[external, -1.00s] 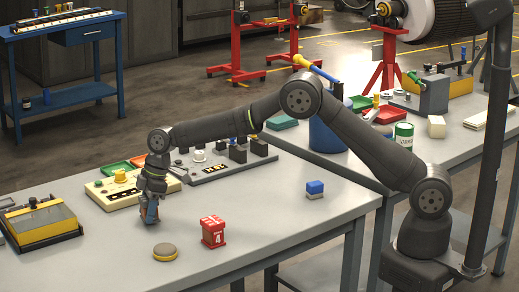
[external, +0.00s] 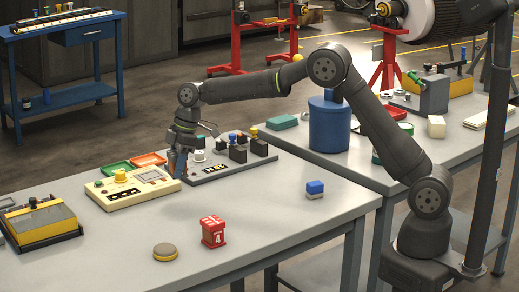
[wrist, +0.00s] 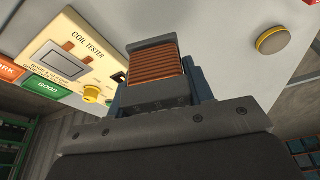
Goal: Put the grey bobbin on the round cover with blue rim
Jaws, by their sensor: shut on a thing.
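My gripper (external: 178,165) is above the table at the back edge of the cream coil tester, pointing down. In the wrist view its blue fingers (wrist: 160,92) are shut on a bobbin with grey end flanges and copper-orange winding (wrist: 158,65). In the external view the bobbin is hard to make out between the fingers. A round disc (external: 165,252) lies flat near the table's front edge; in the wrist view the disc (wrist: 273,40) shows a yellow rim. I cannot make out a round cover with a blue rim.
The cream coil tester (external: 125,192) has a yellow knob. Green (external: 115,168) and red (external: 148,159) trays lie behind it. A grey panel with knobs (external: 215,168) is close to my gripper.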

